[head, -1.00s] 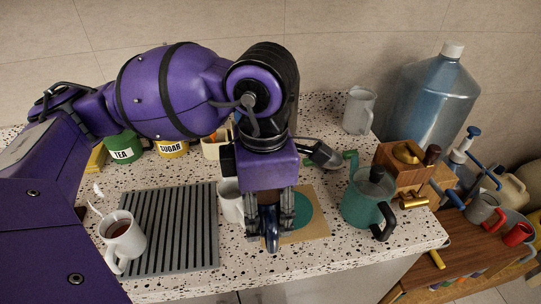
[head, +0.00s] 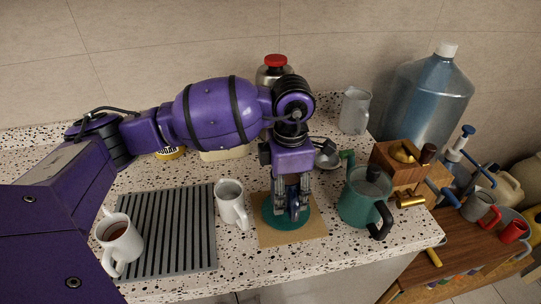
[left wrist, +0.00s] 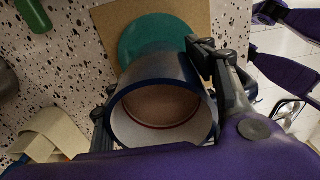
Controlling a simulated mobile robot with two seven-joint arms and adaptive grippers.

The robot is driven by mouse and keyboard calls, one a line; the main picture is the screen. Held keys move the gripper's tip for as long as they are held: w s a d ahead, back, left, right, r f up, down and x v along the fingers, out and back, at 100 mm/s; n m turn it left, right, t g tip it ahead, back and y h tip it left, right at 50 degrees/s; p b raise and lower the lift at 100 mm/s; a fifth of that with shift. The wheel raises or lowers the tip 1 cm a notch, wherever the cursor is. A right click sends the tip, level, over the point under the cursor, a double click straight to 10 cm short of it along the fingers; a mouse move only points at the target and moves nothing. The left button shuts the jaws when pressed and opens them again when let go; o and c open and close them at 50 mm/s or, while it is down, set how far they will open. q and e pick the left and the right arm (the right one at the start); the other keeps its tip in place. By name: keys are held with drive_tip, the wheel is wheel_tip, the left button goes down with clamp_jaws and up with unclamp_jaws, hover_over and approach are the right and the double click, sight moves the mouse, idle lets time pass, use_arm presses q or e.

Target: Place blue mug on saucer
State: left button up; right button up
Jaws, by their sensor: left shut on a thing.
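The blue mug (head: 295,212) is mostly hidden by my left gripper (head: 293,203) in the head view. The left wrist view shows the mug (left wrist: 160,80) large, with a dark blue rim and pale inside. My left gripper (left wrist: 150,82) is shut on it, with fingers on either side. The round teal saucer (head: 272,218) lies on a tan square board (head: 310,232). The mug is over the saucer in the head view; I cannot tell whether it touches. The saucer (left wrist: 142,35) also shows beyond the mug in the left wrist view. My right gripper is not in view.
A white mug (head: 231,206) stands just left of the board. A teal pot (head: 362,197) stands close on its right. A ribbed grey mat (head: 175,230) and a mug of brown drink (head: 118,243) are at the left. A grey pitcher (head: 355,110) stands behind.

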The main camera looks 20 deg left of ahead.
sight(287, 199)
use_arm(q)
drive_tip(key=shift+w+f, duration=0.15)
drive_tip(key=shift+f, duration=0.7)
drive_tip(key=shift+w+f, duration=0.1)
drive_tip(key=shift+f, duration=0.75)
drive_tip(key=shift+f, duration=0.2)
drive_tip(key=o, duration=1.6)
drive_tip(key=shift+r, duration=0.1)
wheel_tip(287, 199, up, 12)
drive_tip(key=shift+s, duration=0.1)
